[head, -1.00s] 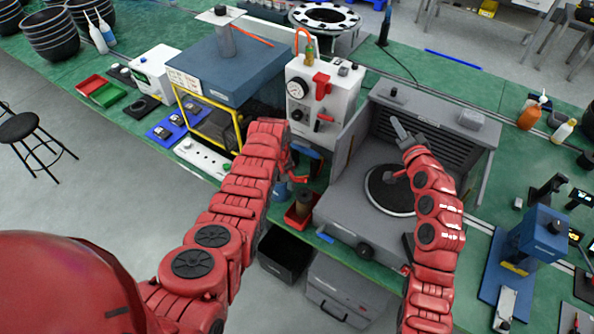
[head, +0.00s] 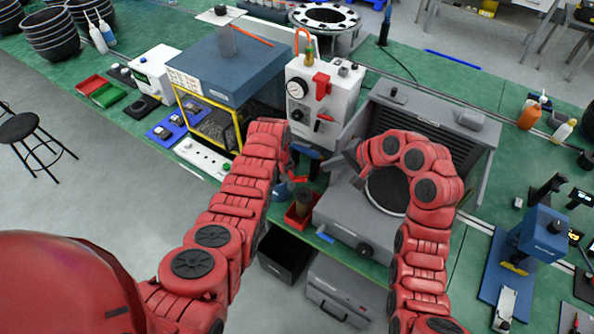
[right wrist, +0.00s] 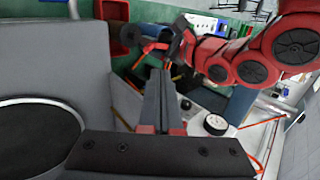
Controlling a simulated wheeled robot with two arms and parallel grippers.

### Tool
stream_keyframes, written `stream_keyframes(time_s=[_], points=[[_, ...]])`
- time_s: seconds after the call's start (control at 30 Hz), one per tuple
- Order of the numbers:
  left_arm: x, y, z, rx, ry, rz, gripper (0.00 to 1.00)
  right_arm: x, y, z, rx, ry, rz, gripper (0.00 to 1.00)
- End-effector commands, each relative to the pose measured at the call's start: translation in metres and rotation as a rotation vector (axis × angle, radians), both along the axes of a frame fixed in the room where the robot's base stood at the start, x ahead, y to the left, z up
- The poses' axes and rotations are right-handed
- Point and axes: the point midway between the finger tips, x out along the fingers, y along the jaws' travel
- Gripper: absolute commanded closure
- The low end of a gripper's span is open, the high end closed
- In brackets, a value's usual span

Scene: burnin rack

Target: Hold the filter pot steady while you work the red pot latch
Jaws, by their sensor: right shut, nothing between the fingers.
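The white pressure panel (head: 345,100) stands at the back centre, with a round gauge and a red handle (head: 321,84) on its front. A blue part (head: 310,154) shows below it, beside my left wrist; I cannot tell whether this is the filter pot. I cannot make out the pot latch for certain. My left gripper (right wrist: 163,42) is at the blue part in the right wrist view, its jaws unclear. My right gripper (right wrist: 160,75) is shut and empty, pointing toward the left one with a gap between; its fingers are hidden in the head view.
A grey open-lidded machine (head: 340,215) with a round dark plate is under my right arm. A red bin (head: 298,218) holding a brown cylinder is at the bench's front edge. A blue-topped yellow-framed unit (head: 225,75) stands left of the panel.

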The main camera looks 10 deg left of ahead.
Motion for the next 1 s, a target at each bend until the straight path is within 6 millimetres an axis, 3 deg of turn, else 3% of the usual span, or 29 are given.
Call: stream_keyframes(time_s=[0.37,0.67,1.0], points=[[0.001,0.0,0.001,0.0,-0.001,0.0,0.91,0.003,0.004,-0.006,0.006,-0.001,-0.004,1.0],[0.001,0.0,0.001,0.0,-0.001,0.0,0.91,0.006,0.019,-0.019,0.005,-0.001,0.002,1.0],[0.001,0.0,0.001,0.0,-0.001,0.0,0.91,0.022,0.067,-0.076,-0.001,-0.001,0.004,1.0]])
